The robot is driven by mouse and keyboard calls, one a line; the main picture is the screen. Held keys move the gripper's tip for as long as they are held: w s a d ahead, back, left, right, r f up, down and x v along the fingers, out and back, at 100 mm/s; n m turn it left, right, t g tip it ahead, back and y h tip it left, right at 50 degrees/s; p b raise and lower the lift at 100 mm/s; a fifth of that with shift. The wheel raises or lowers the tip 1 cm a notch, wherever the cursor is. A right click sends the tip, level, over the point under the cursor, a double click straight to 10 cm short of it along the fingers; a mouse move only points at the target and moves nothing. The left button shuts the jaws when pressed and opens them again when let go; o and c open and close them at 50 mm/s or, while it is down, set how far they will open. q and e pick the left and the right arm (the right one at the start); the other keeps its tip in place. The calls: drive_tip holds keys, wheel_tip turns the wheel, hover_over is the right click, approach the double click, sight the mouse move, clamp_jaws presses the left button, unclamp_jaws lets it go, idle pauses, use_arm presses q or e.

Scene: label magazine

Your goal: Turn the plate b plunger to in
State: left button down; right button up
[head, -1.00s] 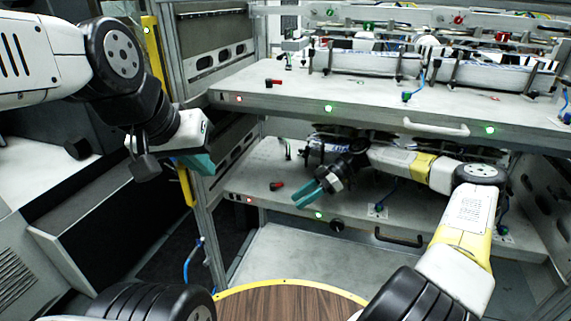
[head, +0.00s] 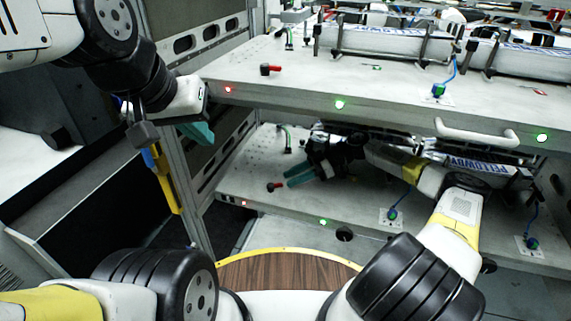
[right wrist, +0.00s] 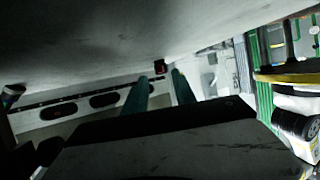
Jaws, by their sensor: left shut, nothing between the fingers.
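Two plates are stacked in the rack, each with a red-and-black plunger at its left end. One plunger (head: 275,187) is on the lower plate (head: 262,150); the other plunger (head: 270,70) is on the upper plate (head: 300,75). I see no letters marking which is plate b. My right gripper (head: 288,180) is between the plates, its teal fingers pointing at the lower plunger. In the right wrist view the fingers (right wrist: 159,76) are apart, with the plunger's red end (right wrist: 159,66) just beyond and between their tips. My left gripper (head: 206,135) is shut and empty, left of the rack.
The upper plate hangs close over my right arm. A pale handle (head: 475,133) juts from its front edge. Red and green lamps show on both front edges. A round wooden top (head: 285,272) lies below.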

sight(274, 187)
drive_tip(key=shift+x, duration=1.4)
clamp_jaws()
drive_tip(key=shift+s, duration=0.15)
drive_tip(key=shift+s+d+m+t, duration=0.1)
drive_tip(key=shift+s+m+t, duration=0.25)
drive_tip(key=shift+m+t, duration=0.55)
drive_tip(key=shift+s+m+t, duration=0.35)
drive_tip(key=shift+m+t, duration=0.35)
drive_tip(key=shift+t, duration=0.3)
drive_tip(key=shift+s+m+t, duration=0.35)
drive_tip(key=shift+m+t, duration=0.4)
drive_tip(key=shift+t, duration=0.1)
drive_tip(key=shift+s+m+t, duration=0.3)
drive_tip(key=shift+m+t, duration=0.45)
drive_tip(key=shift+t, duration=0.1)
